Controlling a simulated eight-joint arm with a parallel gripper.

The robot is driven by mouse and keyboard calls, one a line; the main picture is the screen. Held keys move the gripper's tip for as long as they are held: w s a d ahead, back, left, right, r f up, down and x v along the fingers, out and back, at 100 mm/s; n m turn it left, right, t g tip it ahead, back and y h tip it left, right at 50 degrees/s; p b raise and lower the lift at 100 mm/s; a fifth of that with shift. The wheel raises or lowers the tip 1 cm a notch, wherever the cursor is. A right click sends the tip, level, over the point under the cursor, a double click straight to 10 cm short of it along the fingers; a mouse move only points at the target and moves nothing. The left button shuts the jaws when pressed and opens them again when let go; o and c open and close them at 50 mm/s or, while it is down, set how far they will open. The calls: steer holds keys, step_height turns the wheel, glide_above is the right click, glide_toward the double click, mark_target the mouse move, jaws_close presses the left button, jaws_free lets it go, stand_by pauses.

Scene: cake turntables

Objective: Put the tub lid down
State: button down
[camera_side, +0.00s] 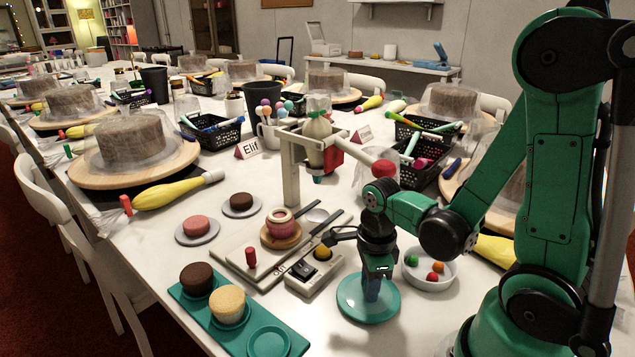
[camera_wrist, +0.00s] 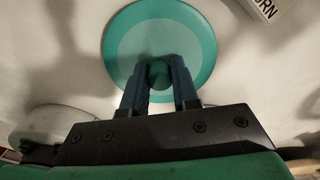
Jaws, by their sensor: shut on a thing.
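The tub lid is a round teal disc (camera_side: 354,308) with a small knob at its centre. It lies flat at or just above the white table, right of the switch box; I cannot tell if it touches the table. My gripper (camera_side: 372,291) points straight down over the lid's middle. In the wrist view, the fingers (camera_wrist: 158,75) are shut on the knob, with the lid (camera_wrist: 124,45) spread out level beyond them. A white tub (camera_side: 447,281) with several coloured balls stands open just right of the lid.
A switch box (camera_side: 313,274) is close on the left, beside a board (camera_side: 235,263) under a dispenser stand (camera_side: 290,170). A teal tray (camera_side: 236,341) with small cakes lies at front left. Bare table (camera_side: 335,340) shows in front of the lid.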

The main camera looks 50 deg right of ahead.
steer(key=c, duration=0.7)
jaws_free()
steer(key=shift+o, duration=0.2)
steer(key=shift+r, duration=0.1)
step_height(320, 180, up, 12)
steer(key=f, duration=0.1)
steer(key=n+t, duration=0.6)
steer(key=n, duration=1.7)
glide_above(347, 294)
steer(key=w+a, duration=0.2)
steer(key=n, duration=0.1)
steer(key=r+n, duration=0.1)
steer(key=n+t, duration=0.1)
steer(key=n, duration=0.1)
steer(key=shift+w+a+r, duration=0.15)
steer(key=shift+w+a, duration=0.2)
steer(key=shift+w, duration=0.05)
steer(key=shift+c, duration=0.3)
